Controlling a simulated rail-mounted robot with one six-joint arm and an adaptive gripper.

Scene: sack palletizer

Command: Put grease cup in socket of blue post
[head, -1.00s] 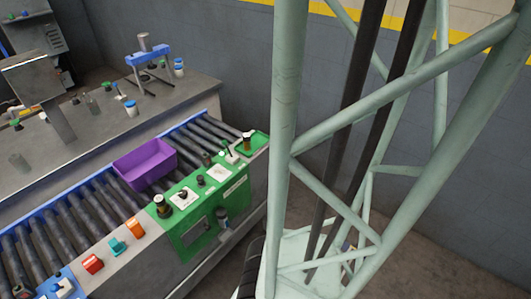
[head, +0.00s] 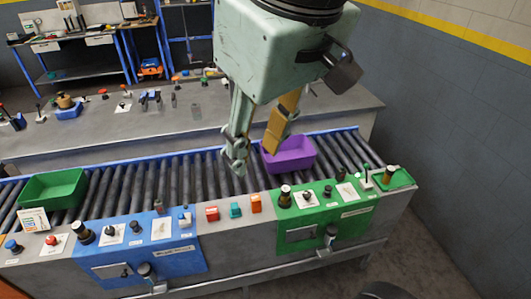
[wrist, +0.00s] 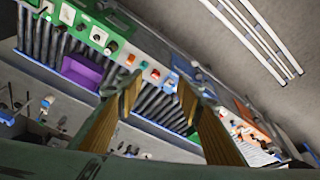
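The blue post (head: 125,265) is a blue control panel at the front left of the conveyor. It carries a black knob (head: 83,234), another dark fitting (head: 135,227) and a small blue-topped part (head: 184,219). I cannot tell which fitting is its socket. I cannot identify the grease cup with certainty; a dark cylinder with a pale top (head: 285,196) stands on the green panel (head: 300,237), and an amber-topped one (head: 388,175) stands at its right end. My gripper (head: 255,160) is open above the rollers, left of the purple bin. In the wrist view, my gripper (wrist: 158,88) has nothing visible between its fingers.
The purple bin (head: 290,158) and a green bin (head: 50,188) sit on the rollers. A grey bench (head: 215,95) with small items lies behind.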

